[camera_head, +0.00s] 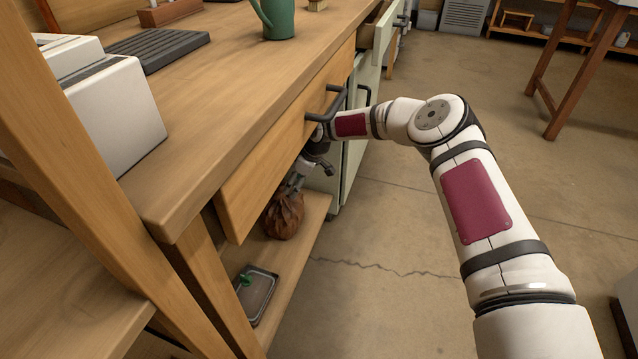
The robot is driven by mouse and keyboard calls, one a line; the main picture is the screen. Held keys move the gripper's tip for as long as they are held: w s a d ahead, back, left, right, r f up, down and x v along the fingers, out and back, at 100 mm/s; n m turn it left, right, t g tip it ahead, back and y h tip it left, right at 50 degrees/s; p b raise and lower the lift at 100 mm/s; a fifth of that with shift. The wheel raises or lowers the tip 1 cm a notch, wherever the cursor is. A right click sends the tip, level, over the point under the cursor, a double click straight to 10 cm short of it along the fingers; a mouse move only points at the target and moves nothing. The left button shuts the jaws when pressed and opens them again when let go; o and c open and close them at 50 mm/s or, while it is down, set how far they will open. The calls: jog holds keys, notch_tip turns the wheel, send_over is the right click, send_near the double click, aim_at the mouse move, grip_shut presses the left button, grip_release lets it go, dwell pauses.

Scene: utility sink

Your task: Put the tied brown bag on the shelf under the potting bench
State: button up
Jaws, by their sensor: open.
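The tied brown bag (284,216) is on the lower shelf (300,240) under the wooden potting bench (215,150). Its upper part is close to my gripper (297,182), which reaches in below the drawer front. By their look the fingers are at or just above the bag's tied neck; whether they touch it I cannot tell. My gripper is open. The drawer front and bench edge hide part of the shelf and the far side of the bag.
A metal tray (258,292) with a small green item lies on the shelf nearer me. A drawer handle (326,104) sticks out close to my wrist. A green cabinet door (357,130) stands behind my forearm. A green jug (277,18) stands on the bench.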

jog(key=s+d+p, duration=0.2)
jog(key=s+d, duration=0.1)
jog(key=d, duration=0.4)
jog(key=shift+d, duration=0.2)
